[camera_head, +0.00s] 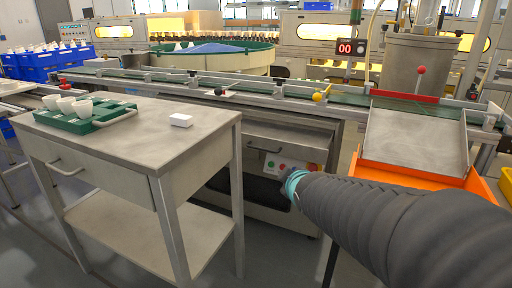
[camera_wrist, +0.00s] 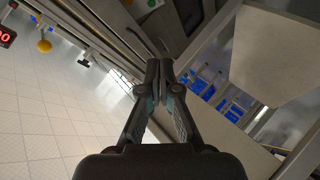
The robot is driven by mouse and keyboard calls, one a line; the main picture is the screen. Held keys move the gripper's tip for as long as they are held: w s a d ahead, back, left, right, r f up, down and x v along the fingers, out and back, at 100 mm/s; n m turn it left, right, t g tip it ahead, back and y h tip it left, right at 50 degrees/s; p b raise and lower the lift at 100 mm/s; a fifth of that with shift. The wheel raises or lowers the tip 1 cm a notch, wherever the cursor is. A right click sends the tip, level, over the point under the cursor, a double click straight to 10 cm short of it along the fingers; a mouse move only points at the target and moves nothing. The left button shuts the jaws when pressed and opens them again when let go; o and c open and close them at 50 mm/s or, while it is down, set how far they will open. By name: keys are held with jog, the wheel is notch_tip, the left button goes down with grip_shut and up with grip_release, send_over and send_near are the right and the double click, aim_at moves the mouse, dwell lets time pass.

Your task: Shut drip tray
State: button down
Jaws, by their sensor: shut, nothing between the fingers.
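A steel drawer-like front (camera_head: 295,143) with a bar handle sits in the cabinet under the conveyor in the head view. It looks like the drip tray, but I cannot tell for sure, nor how far out it stands. In the head view my dark arm sleeve reaches toward the cabinet's lower right and hides the gripper's fingers.
The conveyor (camera_head: 250,95) crosses behind. An orange bin (camera_head: 425,178) under a tilted steel plate (camera_head: 415,135) is at right.

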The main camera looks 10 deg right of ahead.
jog(key=w+d+f+n+t+y+b, duration=0.1)
jog(key=w+n+t+y, duration=0.15)
jog(key=w+n, duration=0.3)
jog(key=w+f+n+t+y+b, duration=0.1)
jog(key=w+f+n+t, duration=0.2)
jog(key=w, duration=0.4)
jog(key=n, duration=0.2)
send_near(266, 139)
jog(key=w+a, duration=0.3)
jog(key=shift+w+d+f+p, duration=0.15)
jog(key=shift+w+d+p, duration=0.25)
jog(key=shift+w+d, duration=0.9)
jog(key=shift+w, duration=0.2)
jog(key=shift+w, duration=0.1)
